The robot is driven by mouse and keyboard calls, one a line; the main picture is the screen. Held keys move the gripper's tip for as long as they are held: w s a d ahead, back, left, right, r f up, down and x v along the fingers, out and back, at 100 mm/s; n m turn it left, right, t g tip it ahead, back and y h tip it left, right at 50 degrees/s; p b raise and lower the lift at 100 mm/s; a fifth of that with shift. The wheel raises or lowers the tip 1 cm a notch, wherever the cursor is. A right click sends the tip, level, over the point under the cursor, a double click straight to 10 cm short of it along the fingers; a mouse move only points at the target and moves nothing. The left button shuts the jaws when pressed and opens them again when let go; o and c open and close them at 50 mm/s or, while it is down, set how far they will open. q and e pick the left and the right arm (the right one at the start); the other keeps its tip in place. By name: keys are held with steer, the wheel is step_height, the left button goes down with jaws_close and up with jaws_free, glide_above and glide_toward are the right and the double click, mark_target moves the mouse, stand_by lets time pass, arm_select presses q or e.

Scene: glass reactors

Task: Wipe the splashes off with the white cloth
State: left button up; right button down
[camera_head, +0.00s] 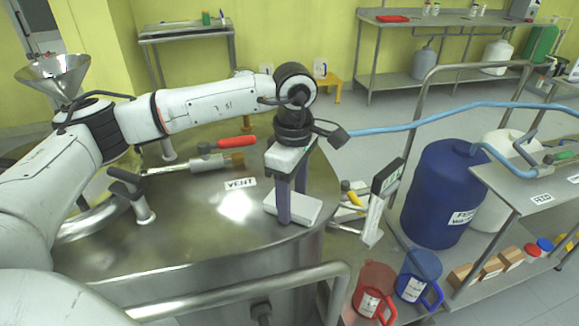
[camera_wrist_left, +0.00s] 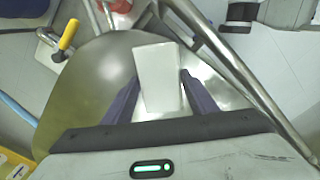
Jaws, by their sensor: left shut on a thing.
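The white cloth (camera_head: 293,207) is a flat, pale, folded pad at the right edge of the steel vessel top (camera_head: 205,225). My left gripper (camera_head: 293,203) points down with its purple fingers shut on the cloth. In the left wrist view the cloth (camera_wrist_left: 157,72) lies between the two fingers, over the shiny curved metal. The cloth looks to be at or just above the steel; I cannot tell if it touches. I cannot make out distinct splashes; a bright glare lies below the VENT label (camera_head: 240,184). My right gripper is not in view.
A valve with a red handle (camera_head: 235,141) and a clamp-like fitting (camera_head: 132,193) stand on the vessel top. A steel rail (camera_head: 240,291) runs along its front. A blue drum (camera_head: 437,195), a red jug (camera_head: 374,291) and a blue jug (camera_head: 418,276) stand to the right.

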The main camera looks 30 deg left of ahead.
arm_select(q)
step_height(320, 180, up, 2)
steer(key=shift+w+r, duration=0.1)
steer(key=shift+r, duration=0.15)
step_height(320, 180, up, 3)
steer(key=shift+f+p, duration=0.15)
steer(key=shift+p, duration=1.1)
steer(key=shift+r+p, duration=0.5)
steer(key=shift+r, duration=0.25)
steer(key=shift+r+p, duration=0.35)
steer(key=shift+r, duration=0.3)
